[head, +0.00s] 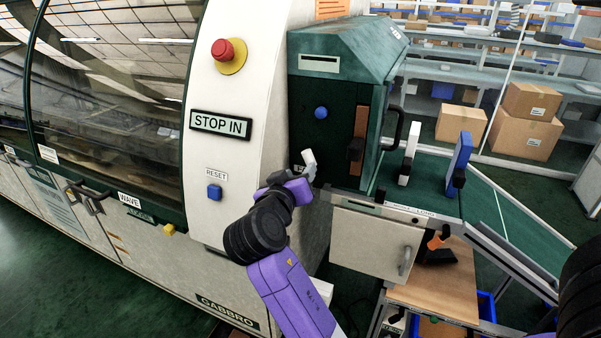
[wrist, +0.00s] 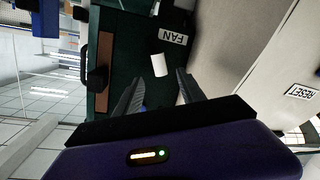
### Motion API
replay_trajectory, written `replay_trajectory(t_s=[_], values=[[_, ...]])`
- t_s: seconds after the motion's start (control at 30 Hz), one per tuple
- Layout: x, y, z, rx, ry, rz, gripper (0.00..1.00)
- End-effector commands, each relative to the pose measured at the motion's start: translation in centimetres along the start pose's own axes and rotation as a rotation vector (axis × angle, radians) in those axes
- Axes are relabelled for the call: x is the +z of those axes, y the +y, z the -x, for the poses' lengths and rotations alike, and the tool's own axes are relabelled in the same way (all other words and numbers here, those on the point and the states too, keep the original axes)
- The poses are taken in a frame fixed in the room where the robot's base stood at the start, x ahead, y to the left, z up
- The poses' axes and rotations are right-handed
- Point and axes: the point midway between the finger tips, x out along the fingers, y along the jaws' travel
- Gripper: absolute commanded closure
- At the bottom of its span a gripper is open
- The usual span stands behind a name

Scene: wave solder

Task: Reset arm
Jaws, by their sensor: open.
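My gripper (wrist: 156,84) is open in the wrist view, with two dark fingers apart and nothing between them. Just beyond the fingertips is a white cylindrical piece (wrist: 159,65), beside a FAN label (wrist: 173,35) on the dark green panel. I cannot tell whether the fingers touch it. In the head view my purple arm reaches up to the green cabinet (head: 340,90), and the white piece (head: 309,160) shows by my gripper (head: 300,180). The fingers are hard to make out there, and the arm partly hides the label.
On the white machine column are a red stop button (head: 222,50), a STOP IN sign (head: 221,123) and a blue RESET button (head: 214,192). A blue knob (head: 320,113) and a black handle (head: 393,125) are on the cabinet. A conveyor (head: 510,215) runs right; boxes (head: 530,115) stand behind.

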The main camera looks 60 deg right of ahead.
Motion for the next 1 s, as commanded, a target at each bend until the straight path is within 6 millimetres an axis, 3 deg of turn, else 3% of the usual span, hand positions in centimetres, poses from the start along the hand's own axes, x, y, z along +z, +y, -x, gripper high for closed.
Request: replay_trajectory(t_s=[0.6,0.77,1.0], values=[[0.5,-0.4,0.2,-0.017,0.006,0.012,0.53],[3.6,-3.0,1.7,-0.136,0.050,0.085,0.53],[11.3,-7.7,7.6,-0.453,0.155,0.210,0.53]])
